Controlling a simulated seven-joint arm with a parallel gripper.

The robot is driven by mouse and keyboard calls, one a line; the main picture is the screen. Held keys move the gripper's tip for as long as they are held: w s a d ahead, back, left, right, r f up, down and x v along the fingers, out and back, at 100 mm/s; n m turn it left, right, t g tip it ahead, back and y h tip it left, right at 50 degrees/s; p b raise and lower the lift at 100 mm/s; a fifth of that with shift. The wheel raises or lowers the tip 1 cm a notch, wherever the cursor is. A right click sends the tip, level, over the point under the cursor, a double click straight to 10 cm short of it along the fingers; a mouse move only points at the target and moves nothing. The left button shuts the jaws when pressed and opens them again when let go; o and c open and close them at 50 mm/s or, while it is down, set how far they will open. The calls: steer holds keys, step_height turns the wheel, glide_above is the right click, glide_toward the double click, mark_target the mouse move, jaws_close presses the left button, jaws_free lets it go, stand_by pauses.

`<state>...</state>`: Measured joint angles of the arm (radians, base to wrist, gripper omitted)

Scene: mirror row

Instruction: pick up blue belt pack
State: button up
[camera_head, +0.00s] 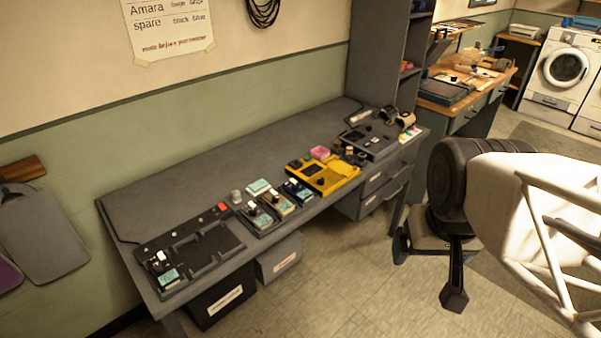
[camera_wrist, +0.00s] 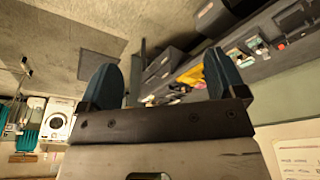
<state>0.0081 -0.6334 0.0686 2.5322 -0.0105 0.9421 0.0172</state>
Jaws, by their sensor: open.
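A small pack with dark blue edges and a pale label (camera_head: 297,191) lies on the grey desk (camera_head: 180,195), left of the yellow tray. It looks like the blue belt pack, but it is too small to be sure. Similar small packs with pale labels lie left of it. My gripper (camera_wrist: 162,80) shows in the wrist view with its two dark teal fingers wide apart and nothing between them. It is away from the desk, which appears beyond the fingers, tilted and small. I cannot make out the blue pack surely in the wrist view.
Bins (camera_head: 222,295) stand underneath. The rear desktop is clear.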

steer(key=n+g, duration=0.3)
steer(key=n, duration=0.6)
glide_above(299, 189)
step_height(299, 189, down, 22)
steer(key=shift+s+d+r, duration=0.15)
steer(key=shift+r, duration=0.05)
steer(key=shift+w+f, duration=0.2)
steer(key=shift+f, duration=0.05)
steer(key=shift+f, duration=0.1)
steer(key=shift+f, duration=1.2)
steer(key=shift+a+f, duration=0.1)
steer(key=shift+a, duration=0.1)
